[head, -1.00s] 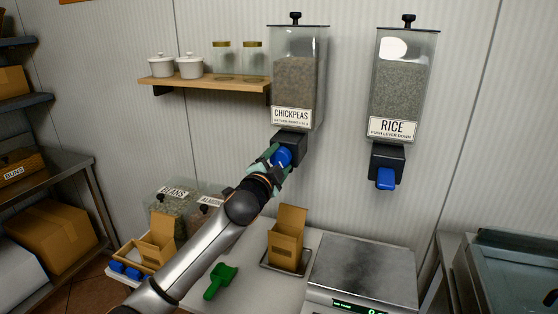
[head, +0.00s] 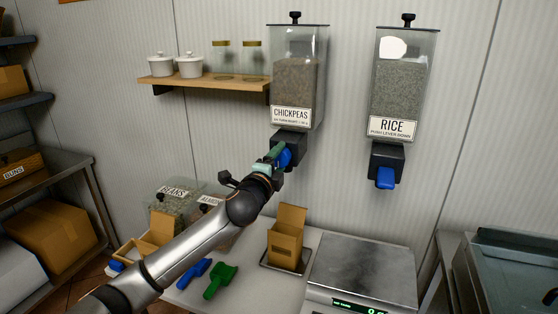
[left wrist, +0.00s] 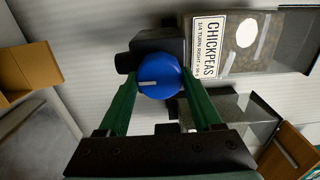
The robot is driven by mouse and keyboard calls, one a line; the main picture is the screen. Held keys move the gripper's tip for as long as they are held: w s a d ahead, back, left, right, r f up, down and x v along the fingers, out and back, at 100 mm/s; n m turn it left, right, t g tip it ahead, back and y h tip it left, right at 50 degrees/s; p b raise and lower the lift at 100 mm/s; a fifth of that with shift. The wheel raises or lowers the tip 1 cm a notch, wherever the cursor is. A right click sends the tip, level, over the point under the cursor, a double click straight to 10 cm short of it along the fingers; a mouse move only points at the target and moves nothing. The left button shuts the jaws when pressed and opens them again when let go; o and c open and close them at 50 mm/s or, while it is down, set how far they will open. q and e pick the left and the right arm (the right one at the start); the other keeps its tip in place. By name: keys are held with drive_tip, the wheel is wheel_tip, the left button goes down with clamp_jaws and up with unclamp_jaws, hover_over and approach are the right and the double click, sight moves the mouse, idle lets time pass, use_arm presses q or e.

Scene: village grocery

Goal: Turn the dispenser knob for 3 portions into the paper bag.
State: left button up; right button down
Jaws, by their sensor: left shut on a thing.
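The chickpeas dispenser (head: 297,85) hangs on the wall with a black outlet housing (head: 291,143) and a blue knob (head: 285,157). My left gripper (head: 278,155) is shut on the knob. In the left wrist view its green fingers lie on both sides of the round blue knob (left wrist: 160,76), whose white mark shows between them. That view is rolled, so the chickpeas label reads sideways. The brown paper bag (head: 284,255) stands upright and open below the dispenser; what is inside cannot be seen. My right gripper is not in view.
The rice dispenser (head: 400,90) with a blue lever hangs to the right. A scale (head: 362,268) stands right of the bag. A green scoop (head: 220,281) and a blue scoop (head: 194,273) lie left of it. A shelf (head: 205,81) with pots and jars is above left.

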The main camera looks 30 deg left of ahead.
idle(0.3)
use_arm(q)
drive_tip(key=o, duration=1.4)
drive_tip(key=shift+s, duration=0.1)
drive_tip(key=b+v, duration=0.2)
drive_tip(key=v, duration=1)
drive_tip(key=shift+s+d+b, duration=0.15)
drive_tip(key=shift+b, duration=0.15)
drive_tip(key=shift+c, duration=0.2)
